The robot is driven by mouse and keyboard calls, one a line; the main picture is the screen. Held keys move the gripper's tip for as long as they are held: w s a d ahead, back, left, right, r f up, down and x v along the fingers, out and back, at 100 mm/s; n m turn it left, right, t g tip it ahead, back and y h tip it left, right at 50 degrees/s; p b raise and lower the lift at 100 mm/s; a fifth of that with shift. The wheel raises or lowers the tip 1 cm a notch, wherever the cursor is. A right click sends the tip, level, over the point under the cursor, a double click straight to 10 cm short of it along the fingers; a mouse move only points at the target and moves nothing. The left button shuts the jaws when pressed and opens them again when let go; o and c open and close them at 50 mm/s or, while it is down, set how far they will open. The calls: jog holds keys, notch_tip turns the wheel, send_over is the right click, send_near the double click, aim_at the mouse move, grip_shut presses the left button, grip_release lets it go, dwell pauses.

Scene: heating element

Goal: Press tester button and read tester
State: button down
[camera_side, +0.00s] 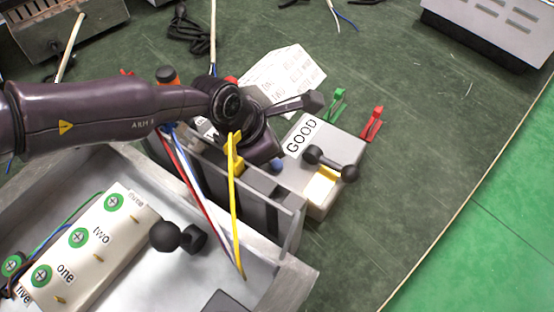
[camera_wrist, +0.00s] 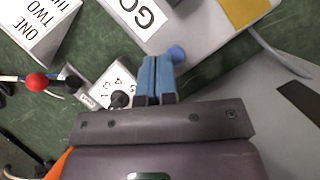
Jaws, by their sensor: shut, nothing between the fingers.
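The tester is a grey-white box (camera_side: 340,145) with a white label reading GOOD (camera_side: 302,138). Its yellow-and-cream panel (camera_side: 321,188) also shows in the wrist view (camera_wrist: 243,10). A round blue button (camera_wrist: 177,53) lies just beyond the right side of my fingertips in the wrist view. My gripper (camera_wrist: 156,60) has its two blue fingers together, with nothing between them. Whether they touch the button, I cannot tell. In the side view my dark wrist hangs beside the tester's left side and the fingertips are not clearly visible. A small blue spot (camera_side: 277,166) shows there.
A black double-knobbed handle (camera_side: 331,164) crosses the tester. Green (camera_side: 336,104) and red (camera_side: 373,123) clips stand behind it. A yellow clip (camera_side: 234,155) and wires hang close to my wrist. A metal tray (camera_side: 205,265) lies front left. The green table right of the tester is clear.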

jog(key=v, duration=0.7)
jog(key=shift+s+r, duration=0.3)
jog(key=shift+r, duration=0.05)
jog(key=shift+w+a+r, duration=0.1)
jog(key=shift+w+a, duration=0.05)
dwell(0.4)
